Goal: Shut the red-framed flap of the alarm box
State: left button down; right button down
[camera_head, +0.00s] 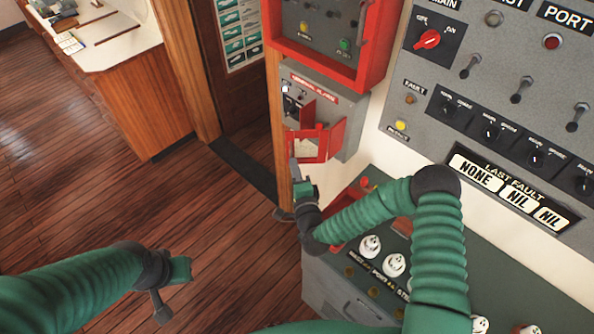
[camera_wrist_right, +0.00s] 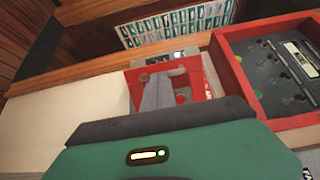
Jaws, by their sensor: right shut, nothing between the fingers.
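The grey alarm box (camera_head: 345,105) with a red label is mounted on the wall at the centre of the head view. Its red-framed flap (camera_head: 322,147) stands out from the lower front, open, with a pale pane inside the frame. Red parts beside it belong to the same opening. My right gripper (camera_head: 294,167) is shut and empty just below and left of the flap. In the right wrist view its grey fingers (camera_wrist_right: 157,91) overlap the red frame (camera_wrist_right: 193,72); I cannot tell whether they touch. My left gripper (camera_head: 162,302) is low at left, far from the box; its jaws are unclear.
A red-framed panel (camera_head: 376,58) hangs directly above the alarm box. A large grey switch panel (camera_head: 470,95) is at right. A console (camera_head: 340,285) with white knobs stands below, under my right arm. The wooden floor (camera_head: 90,200) at left is clear.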

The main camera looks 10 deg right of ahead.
aim_at(287, 143)
jog(key=w+m+h+b, duration=0.1)
jog(key=w+h+b, duration=0.1)
jog(key=w, duration=0.1)
jog(key=w+m+g+h+b, duration=0.1)
jog(key=w+m+h+b, duration=0.1)
jog(key=w, duration=0.2)
jog(key=w+m+h+b, duration=0.1)
jog(key=w+h+b, duration=0.2)
jog(key=shift+w+m+g, duration=0.15)
jog(key=shift+m+g, duration=0.15)
jog(key=shift+m, duration=0.1)
jog(key=shift+f, duration=0.15)
